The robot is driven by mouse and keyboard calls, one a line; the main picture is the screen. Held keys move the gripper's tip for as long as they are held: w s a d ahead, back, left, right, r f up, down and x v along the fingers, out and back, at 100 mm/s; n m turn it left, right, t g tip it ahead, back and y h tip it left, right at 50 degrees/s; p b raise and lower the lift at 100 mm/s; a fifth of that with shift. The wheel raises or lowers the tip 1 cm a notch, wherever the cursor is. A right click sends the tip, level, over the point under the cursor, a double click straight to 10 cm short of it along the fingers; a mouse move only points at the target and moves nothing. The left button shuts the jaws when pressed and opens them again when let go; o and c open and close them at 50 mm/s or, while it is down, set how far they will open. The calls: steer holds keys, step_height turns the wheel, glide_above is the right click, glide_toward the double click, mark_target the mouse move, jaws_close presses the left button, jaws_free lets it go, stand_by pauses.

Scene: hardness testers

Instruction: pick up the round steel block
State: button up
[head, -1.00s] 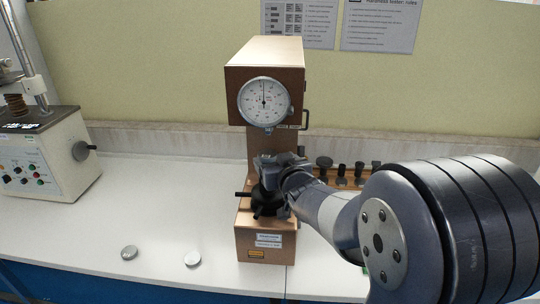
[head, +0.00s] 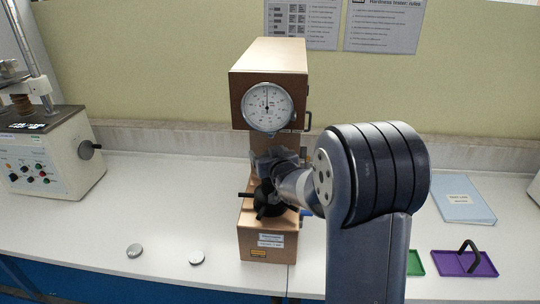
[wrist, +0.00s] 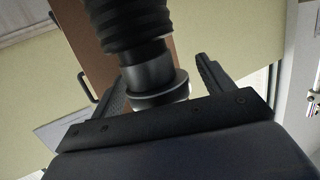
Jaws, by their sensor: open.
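The tan hardness tester (head: 268,85) stands at the bench's middle, with a dial on its front. The wrist view appears upside down and shows a black bellows and a dark round anvil (wrist: 148,75). A shiny round steel block (wrist: 162,98) sits against the anvil's face. My open gripper (wrist: 160,72) has one finger on each side of this stack; I cannot tell whether either touches the block. In the head view my gripper (head: 272,162) is at the tester's gap and hides the block. Two other round metal discs, a left one (head: 134,250) and a right one (head: 196,257), lie on the bench.
A pale tester (head: 45,160) stands at the left. A green tray (head: 415,263), a purple tray (head: 487,264) with a dark handle-like item, and a blue-grey folder (head: 463,198) lie at the right. Black star-handles (head: 268,200) project below my gripper. The bench's left middle is mostly clear.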

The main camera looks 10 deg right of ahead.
steer(key=c, duration=1.2)
steer(key=shift+c, duration=0.9)
steer(key=shift+r, duration=0.15)
